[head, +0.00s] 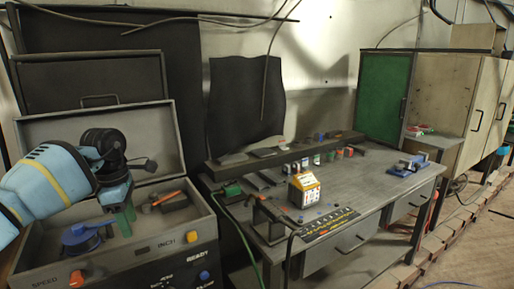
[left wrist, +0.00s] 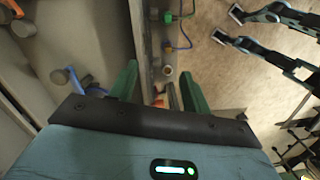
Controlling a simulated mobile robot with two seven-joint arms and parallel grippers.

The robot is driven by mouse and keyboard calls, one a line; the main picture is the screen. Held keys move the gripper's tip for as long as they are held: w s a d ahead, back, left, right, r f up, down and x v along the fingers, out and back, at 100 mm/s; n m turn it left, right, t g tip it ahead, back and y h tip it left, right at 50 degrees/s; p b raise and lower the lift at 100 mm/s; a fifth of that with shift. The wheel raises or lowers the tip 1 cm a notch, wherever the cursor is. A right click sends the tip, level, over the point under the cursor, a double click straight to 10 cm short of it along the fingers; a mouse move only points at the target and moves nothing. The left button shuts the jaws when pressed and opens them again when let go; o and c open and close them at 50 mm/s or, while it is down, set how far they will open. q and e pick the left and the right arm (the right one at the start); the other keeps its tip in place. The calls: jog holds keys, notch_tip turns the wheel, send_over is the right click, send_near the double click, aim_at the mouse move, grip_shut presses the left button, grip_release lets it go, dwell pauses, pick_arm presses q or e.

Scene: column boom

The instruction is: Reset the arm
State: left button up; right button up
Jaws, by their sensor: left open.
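My left arm comes in from the left in the head view. Its left gripper (head: 124,216), with green fingers, points down over the open box of a grey control console (head: 190,238). In the left wrist view the two green fingers of the left gripper (left wrist: 160,88) stand apart with nothing held. Between them, farther off, are a panel edge and small orange parts. A blue round part (head: 80,236) lies in the box just left of the fingers.
The console front has an orange knob (head: 76,279) and a yellow button (head: 188,236). A workbench (head: 375,177) to the right holds a yellow-and-white box (head: 304,190) and a blue vise-like tool (head: 407,165). A green cable hangs between console and bench. Floor is open at lower right.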

pick_arm(q)
jog(key=d+f+h, duration=0.3)
jog(key=d+f, duration=0.6)
jog(key=s+d+f+n+t+h+p, duration=0.1)
jog(key=s+d+f+n+t+h, duration=0.25)
jog(key=s+d+n+h, duration=0.6)
jog(key=s+d+f+n+t+h+p, duration=0.15)
jog(key=s+d+f+n+h, duration=0.35)
jog(key=d, duration=0.7)
jog(key=s+a+f+n+t+y, duration=0.5)
jog(key=a+n+y, duration=0.1)
jog(key=n, duration=0.6)
jog(key=s+a+f+n+t+y, duration=0.5)
jog(key=n, duration=0.7)
jog(key=s+a+f+n+g+y, duration=0.2)
jog(key=s+a+f+n+g, duration=0.1)
jog(key=s, duration=0.6)
jog(key=s+a+f+n+g+y, duration=0.3)
jog(key=s+a+f+n, duration=0.3)
jog(key=s, duration=0.4)
jog(key=shift+a+f+n+p, duration=0.15)
jog(key=shift+f+n+p, duration=0.15)
jog(key=shift+n, duration=0.35)
pick_arm(e)
jog(key=shift+t, duration=0.5)
jog(key=w+r, duration=0.4)
jog(key=shift+a+r, duration=0.1)
jog(key=shift+r, duration=0.05)
